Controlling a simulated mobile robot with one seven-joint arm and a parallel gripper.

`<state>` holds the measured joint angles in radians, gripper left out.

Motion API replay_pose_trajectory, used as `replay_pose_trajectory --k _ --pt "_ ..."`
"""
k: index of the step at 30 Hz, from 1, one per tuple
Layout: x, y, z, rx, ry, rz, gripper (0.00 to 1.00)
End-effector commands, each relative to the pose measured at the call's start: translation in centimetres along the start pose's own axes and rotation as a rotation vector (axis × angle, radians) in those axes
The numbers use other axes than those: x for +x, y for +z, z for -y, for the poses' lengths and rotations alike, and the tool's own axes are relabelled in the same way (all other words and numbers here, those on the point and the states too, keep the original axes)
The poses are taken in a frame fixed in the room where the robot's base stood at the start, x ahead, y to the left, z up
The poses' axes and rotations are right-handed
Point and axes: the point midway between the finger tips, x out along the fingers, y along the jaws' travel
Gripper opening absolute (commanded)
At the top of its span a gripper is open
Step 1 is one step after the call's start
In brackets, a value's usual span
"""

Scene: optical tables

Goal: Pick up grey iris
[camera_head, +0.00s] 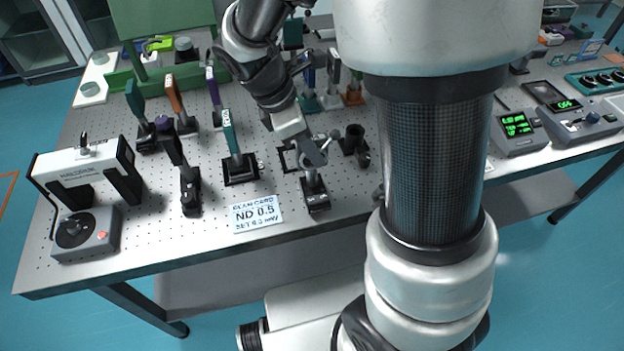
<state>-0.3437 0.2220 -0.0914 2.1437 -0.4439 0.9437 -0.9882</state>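A dark grey plate-shaped optic (313,152) on a post with a black base (316,196) stands near the front edge of the table; it may be the grey iris, but its aperture cannot be made out. My gripper (308,147) is right above and around the upper part of this piece, coming down from the upper left. Its fingers are small and partly hidden by the plate, so I cannot tell whether they touch it or how far apart they are. A lighter grey plate (333,66) stands further back, partly behind my arm.
A white card marked ND 0.5 (256,213) lies at the front. A black cup-like holder (354,138) stands close on the right. My arm hides the table's right middle.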

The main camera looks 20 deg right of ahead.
Motion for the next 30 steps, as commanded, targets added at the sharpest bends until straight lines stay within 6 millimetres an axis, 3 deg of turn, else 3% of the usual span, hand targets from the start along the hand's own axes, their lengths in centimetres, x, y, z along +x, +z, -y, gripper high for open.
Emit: replay_pose_trajectory --k 1,3,30 --pt "-0.01 0.0 -0.03 0.0 0.001 0.0 0.12" --pt "-0.02 0.0 -0.03 0.0 0.001 0.0 0.0" --pt "-0.05 0.0 -0.04 0.0 0.001 0.0 0.0"
